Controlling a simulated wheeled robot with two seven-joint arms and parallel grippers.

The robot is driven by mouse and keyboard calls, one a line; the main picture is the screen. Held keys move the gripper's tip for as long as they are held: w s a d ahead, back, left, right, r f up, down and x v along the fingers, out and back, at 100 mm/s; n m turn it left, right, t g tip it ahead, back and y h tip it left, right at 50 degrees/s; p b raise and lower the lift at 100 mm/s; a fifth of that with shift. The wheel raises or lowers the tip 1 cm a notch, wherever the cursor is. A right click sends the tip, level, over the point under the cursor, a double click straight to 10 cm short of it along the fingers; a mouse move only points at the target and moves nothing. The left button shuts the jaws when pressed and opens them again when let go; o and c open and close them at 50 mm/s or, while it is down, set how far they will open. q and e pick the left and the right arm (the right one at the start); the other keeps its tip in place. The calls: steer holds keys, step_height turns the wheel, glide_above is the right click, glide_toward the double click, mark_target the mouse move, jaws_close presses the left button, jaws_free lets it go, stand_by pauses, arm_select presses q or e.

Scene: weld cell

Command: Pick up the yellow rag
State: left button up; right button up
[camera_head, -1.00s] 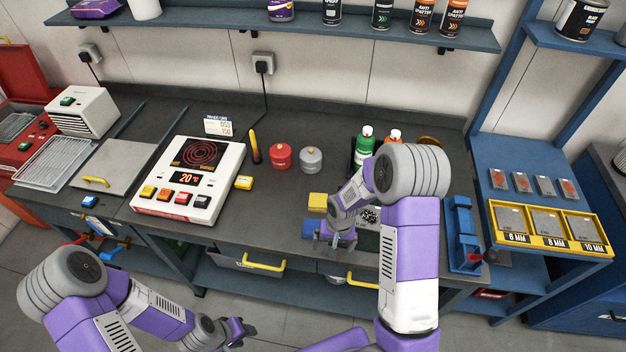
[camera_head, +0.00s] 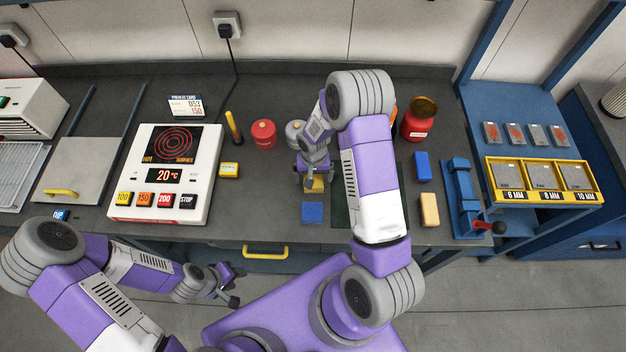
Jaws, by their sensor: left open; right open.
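The yellow rag (camera_head: 315,186) is a small folded square on the dark bench top, just behind a blue folded square (camera_head: 312,213). My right gripper (camera_head: 314,174) points down over the rag with its jaws open and hides part of it. I cannot tell whether the fingers touch the rag. My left gripper (camera_head: 236,285) is open and empty, low in front of the bench, far from the rag.
A hot plate panel (camera_head: 165,175) stands to the left. A blue block (camera_head: 422,166), a tan block (camera_head: 429,210) and a blue vise (camera_head: 462,200) are to the right.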

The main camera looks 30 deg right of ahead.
steer(key=shift+f, duration=0.95)
steer(key=c, duration=1.1)
step_height(320, 180, up, 10)
steer(key=shift+r, duration=0.1)
